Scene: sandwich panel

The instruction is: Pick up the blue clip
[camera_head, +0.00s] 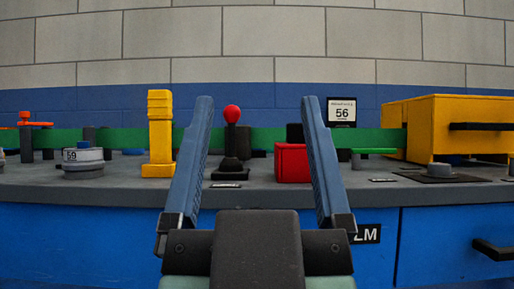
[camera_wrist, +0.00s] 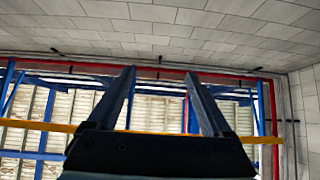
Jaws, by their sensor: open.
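My gripper (camera_head: 257,102) is open and empty, with its two blue-grey fingers pointing up in front of the bench. It also shows in the wrist view (camera_wrist: 160,72), open against the ceiling and far wall. I cannot clearly make out a blue clip.
The grey bench top (camera_head: 120,190) carries a yellow post (camera_head: 160,130), a red-knobbed joystick (camera_head: 232,115), a red block (camera_head: 292,163), a white dial (camera_head: 83,157), a display reading 56 (camera_head: 342,112) and a yellow box (camera_head: 430,120) with a black handle. Blue cabinet fronts (camera_head: 80,235) are below.

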